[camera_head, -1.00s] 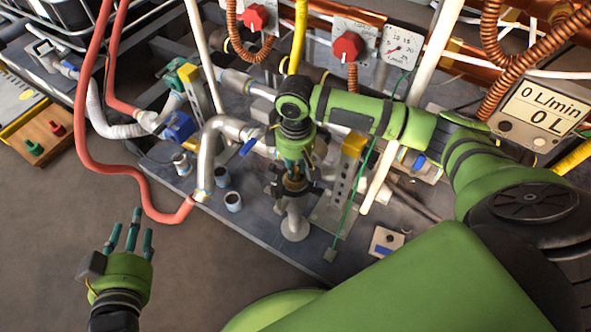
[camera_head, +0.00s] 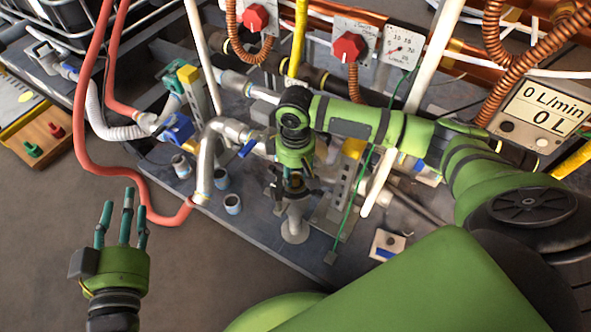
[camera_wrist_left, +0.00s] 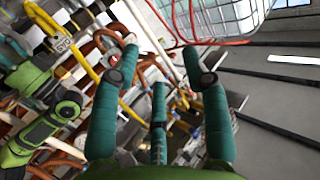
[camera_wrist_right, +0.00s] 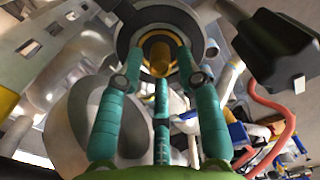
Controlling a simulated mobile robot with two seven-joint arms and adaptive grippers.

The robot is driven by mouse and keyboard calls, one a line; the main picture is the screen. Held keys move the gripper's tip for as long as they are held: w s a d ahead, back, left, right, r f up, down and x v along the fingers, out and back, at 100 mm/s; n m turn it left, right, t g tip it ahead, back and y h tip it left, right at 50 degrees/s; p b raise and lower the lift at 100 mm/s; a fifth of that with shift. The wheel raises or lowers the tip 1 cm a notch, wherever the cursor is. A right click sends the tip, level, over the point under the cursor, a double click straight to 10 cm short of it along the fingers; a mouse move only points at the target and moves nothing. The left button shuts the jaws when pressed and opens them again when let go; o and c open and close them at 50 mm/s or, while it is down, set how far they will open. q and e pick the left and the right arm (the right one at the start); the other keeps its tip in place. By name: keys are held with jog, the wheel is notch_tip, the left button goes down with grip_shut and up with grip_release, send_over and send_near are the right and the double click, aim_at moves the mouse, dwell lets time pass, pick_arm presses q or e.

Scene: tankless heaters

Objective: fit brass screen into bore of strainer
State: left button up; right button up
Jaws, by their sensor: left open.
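In the right wrist view, the strainer's dark round mouth (camera_wrist_right: 208,52) surrounds a brass cylinder that looks like the brass screen (camera_wrist_right: 160,58). The right fingers (camera_wrist_right: 160,62) stand around the brass piece. Contact with it, and how deep it sits in the bore, cannot be made out. My left gripper (camera_head: 122,205) is open and empty over the floor, well left of the strainer.
Pipes and a perforated bracket (camera_head: 340,195) stand close beside the strainer. A red hose (camera_head: 82,130) loops at left. Blue-rimmed cups (camera_head: 232,204) stand on the base plate. A wooden block with red and green knobs (camera_head: 45,135) lies far left. The floor at lower left is clear.

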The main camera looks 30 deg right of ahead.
dwell(0.3)
jog(key=shift+r, duration=0.4)
notch_tip(320, 180, up, 5)
jog(key=shift+f+p, duration=0.2)
jog(key=shift+p, duration=0.95)
pick_arm(q)
jog(key=s+a+f+n+g+y+p, duration=0.1)
jog(key=s+a+f+g, duration=0.3)
jog(key=f, duration=0.5)
jog(key=s+a+f+g+y+p, duration=0.1)
jog(key=s+a+f+g+y, duration=0.2)
jog(key=s+f+g, duration=0.6)
jog(key=shift+s+a+f+n+p, duration=0.35)
jog(key=shift+a+n, duration=0.05)
jog(key=shift+a, duration=0.05)
pick_arm(e)
notch_tip(320, 180, up, 7)
jog(key=shift+f, duration=0.1)
